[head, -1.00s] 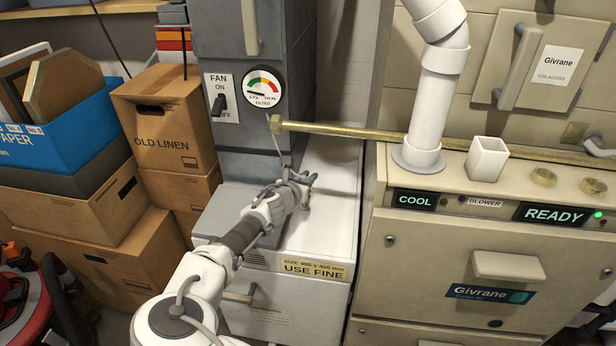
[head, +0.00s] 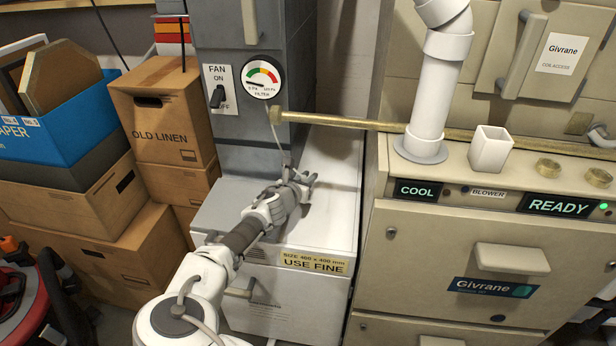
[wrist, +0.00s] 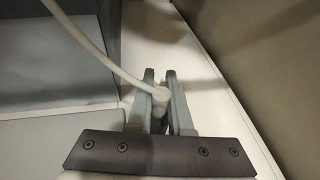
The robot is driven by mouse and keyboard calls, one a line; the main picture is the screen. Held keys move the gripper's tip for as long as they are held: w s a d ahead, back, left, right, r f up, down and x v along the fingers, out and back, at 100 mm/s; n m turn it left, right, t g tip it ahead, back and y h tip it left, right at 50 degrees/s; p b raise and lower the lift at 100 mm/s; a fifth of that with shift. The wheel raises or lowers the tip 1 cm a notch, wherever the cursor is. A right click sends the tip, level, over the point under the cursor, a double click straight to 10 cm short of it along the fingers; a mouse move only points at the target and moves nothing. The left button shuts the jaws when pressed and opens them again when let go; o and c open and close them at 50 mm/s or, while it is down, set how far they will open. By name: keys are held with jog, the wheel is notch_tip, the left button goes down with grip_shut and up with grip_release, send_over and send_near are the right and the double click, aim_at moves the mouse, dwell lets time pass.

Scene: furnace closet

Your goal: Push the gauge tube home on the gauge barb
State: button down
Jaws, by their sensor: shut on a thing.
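The gauge tube (head: 281,140) is a thin pale hose hanging below the round filter gauge (head: 262,79) and running down to my gripper (head: 308,179). In the wrist view the tube (wrist: 105,55) curves in from the upper left and ends in a thicker pale end piece (wrist: 160,95). My gripper's two grey fingers (wrist: 159,75) are shut on this end piece, one on each side. My gripper is above the white top of the cabinet marked USE FINE (head: 340,205). I cannot make out the gauge barb in either view.
A brass pipe (head: 345,122) crosses behind and above my gripper. The grey duct column (head: 235,130) stands behind, and the beige furnace (head: 450,250) with a white pipe (head: 435,95) is at right. Cardboard boxes (head: 165,115) fill the left. The cabinet top's right side is clear.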

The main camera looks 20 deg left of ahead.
jog(key=c, duration=0.8)
grip_release()
jog(key=shift+o, duration=0.2)
jog(key=shift+s, duration=0.1)
jog(key=shift+p+v, duration=1.4)
jog(key=shift+v, duration=1.9)
jog(key=shift+s+r, duration=0.2)
jog(key=shift+s, duration=0.4)
